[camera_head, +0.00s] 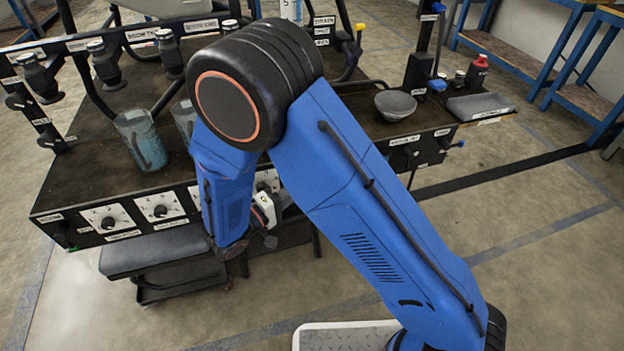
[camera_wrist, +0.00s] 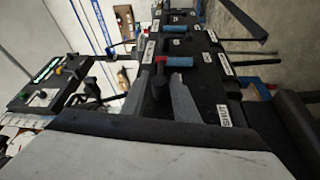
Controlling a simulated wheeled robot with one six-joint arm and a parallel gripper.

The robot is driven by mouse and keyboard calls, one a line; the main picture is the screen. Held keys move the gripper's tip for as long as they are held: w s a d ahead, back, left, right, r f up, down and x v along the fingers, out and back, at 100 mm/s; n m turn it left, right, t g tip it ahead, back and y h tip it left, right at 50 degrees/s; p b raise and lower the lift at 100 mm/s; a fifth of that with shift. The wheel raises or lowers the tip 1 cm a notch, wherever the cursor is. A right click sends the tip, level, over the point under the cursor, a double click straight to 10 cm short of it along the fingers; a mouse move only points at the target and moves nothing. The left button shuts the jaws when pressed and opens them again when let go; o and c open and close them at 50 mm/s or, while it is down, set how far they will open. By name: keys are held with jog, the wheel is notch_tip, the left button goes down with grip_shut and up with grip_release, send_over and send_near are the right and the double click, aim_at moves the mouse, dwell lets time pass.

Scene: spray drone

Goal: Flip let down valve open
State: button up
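In the wrist view, my gripper (camera_wrist: 160,98) has its two grey fingers apart. A dark valve handle (camera_wrist: 158,84) shows in the gap between them; I cannot tell whether they touch it. Beside it is a blue-handled valve (camera_wrist: 177,62) on the black panel (camera_wrist: 208,85). A white label reading SHUT (camera_wrist: 223,115) is on the panel to the right of the fingers. I cannot read which handle is the let down valve. In the head view, my blue arm hides most of the gripper, which is low at the bench's front edge.
The floor at right is clear.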

jog(key=v, duration=1.4)
jog(key=shift+s, duration=0.1)
jog(key=w+d+r+m+g+y, duration=0.2)
jog(key=d+r+g, duration=0.3)
jog(key=d, duration=0.6)
jog(key=w+d+r+m+g+y, duration=0.1)
jog(key=d+r+g, duration=0.4)
jog(key=d, duration=0.6)
jog(key=s+d+r+m+t+y, duration=0.1)
jog(key=s+d+r+y, duration=0.3)
jog(key=d, duration=0.5)
jog(key=s+d+r+m+t+y, duration=0.1)
jog(key=s+d+r+y, duration=0.3)
jog(key=s+d+y, duration=0.4)
jog(key=shift+s+d+r+m+t, duration=0.35)
jog(key=shift+s+d+t, duration=0.35)
jog(key=shift+s, duration=0.7)
jog(key=shift+c, duration=0.7)
